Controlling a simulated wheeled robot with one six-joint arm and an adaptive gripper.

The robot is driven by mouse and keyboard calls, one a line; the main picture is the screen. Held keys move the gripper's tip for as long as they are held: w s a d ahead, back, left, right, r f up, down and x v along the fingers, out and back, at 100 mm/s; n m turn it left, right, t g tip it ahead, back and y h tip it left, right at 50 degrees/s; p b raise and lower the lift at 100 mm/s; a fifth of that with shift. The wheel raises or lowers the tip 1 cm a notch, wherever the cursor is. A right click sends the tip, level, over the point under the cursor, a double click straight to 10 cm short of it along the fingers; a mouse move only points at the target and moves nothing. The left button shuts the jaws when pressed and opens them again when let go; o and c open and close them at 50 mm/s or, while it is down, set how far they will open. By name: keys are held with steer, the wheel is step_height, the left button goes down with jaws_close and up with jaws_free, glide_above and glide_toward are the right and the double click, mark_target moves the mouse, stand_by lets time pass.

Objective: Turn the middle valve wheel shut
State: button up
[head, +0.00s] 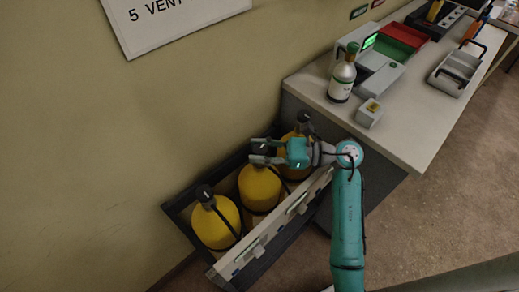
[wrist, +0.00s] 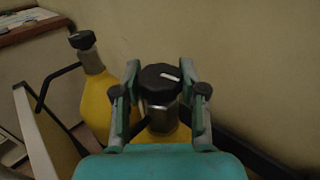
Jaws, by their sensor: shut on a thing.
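Three yellow cylinders with black valve wheels stand in a row in a dark rack. The middle cylinder (head: 259,188) is below my gripper (head: 261,151). In the wrist view its black middle valve wheel (wrist: 160,77) sits between the two fingers of my gripper (wrist: 161,82), which are shut on it from either side. A short white mark shows on top of the wheel, pointing to the right. The left cylinder (head: 217,224) has its wheel free. The right cylinder (head: 294,160) is partly behind my arm and also shows in the wrist view (wrist: 96,92).
The rack (head: 181,219) stands against the wall, with a pale front rail (head: 264,237). A counter (head: 412,132) to the right holds a small green-and-white bottle (head: 342,80), a grey device (head: 379,76), a red tray (head: 404,34) and a grey carrier (head: 455,72).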

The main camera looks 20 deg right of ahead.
steer(key=m+t+h, duration=0.5)
steer(key=t+h, duration=0.1)
steer(key=shift+s+a+m, duration=0.1)
steer(key=shift+a+m, duration=0.05)
steer(key=shift+m, duration=0.15)
steer(key=shift+m+t+h, duration=0.65)
steer(key=shift+m+h, duration=0.3)
steer(key=shift+h, duration=0.4)
steer(key=shift+m+t+h, duration=0.65)
steer(key=shift+m+h, duration=0.3)
steer(key=shift+h, duration=0.4)
steer(key=shift+m+h, duration=0.7)
steer(key=shift+h, duration=0.4)
steer(key=o, duration=1.2)
steer(key=shift+c, duration=0.2)
steer(key=s+d, duration=0.2)
steer(key=s, duration=0.9)
steer(key=shift+s, duration=0.35)
